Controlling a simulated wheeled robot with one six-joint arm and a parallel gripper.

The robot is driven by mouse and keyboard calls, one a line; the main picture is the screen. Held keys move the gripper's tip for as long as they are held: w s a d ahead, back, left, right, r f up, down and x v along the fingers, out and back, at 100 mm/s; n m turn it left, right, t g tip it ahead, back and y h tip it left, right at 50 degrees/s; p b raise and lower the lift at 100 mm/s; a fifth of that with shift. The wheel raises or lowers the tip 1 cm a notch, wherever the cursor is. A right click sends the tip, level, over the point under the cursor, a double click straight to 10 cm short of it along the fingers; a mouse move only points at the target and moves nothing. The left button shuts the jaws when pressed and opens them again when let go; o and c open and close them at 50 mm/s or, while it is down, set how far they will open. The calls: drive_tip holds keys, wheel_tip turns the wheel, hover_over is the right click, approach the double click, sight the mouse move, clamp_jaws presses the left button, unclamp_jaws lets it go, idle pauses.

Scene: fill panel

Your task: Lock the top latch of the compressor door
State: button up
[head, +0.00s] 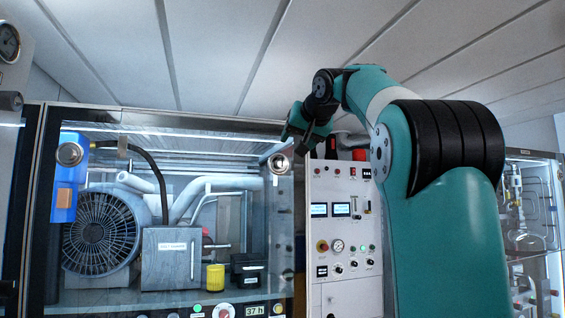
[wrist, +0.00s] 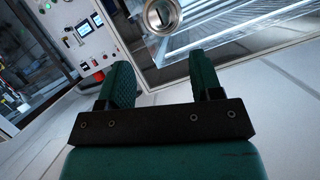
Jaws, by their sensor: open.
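The compressor door (head: 130,305) is a clear panel in a dark frame, and it looks shut. My gripper (head: 293,141) is beside the upper right latch in the head view. In the wrist view my gripper (wrist: 162,64) is open and empty, with its two green fingers apart. A round latch (wrist: 163,15) with a small handle across its middle lies beyond the fingertips, roughly centred between them and apart from them. The top of that latch is cut off by the frame edge.
Behind the clear panel are a fan (head: 101,232), pipes and a grey box (head: 171,258). A white control panel (head: 343,235) with knobs and displays stands right of the door. A glass cabinet (head: 530,225) is farther right. The space in front of the latch looks clear.

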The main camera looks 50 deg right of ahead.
sight(283, 161)
drive_tip(key=p+x, duration=0.3)
drive_tip(key=x, duration=0.7)
drive_tip(key=shift+w+r, duration=0.1)
drive_tip(key=shift+w+d+f, duration=0.25)
drive_tip(key=shift+w+f, duration=0.1)
drive_tip(key=shift+w, duration=0.1)
drive_tip(key=c, duration=0.9)
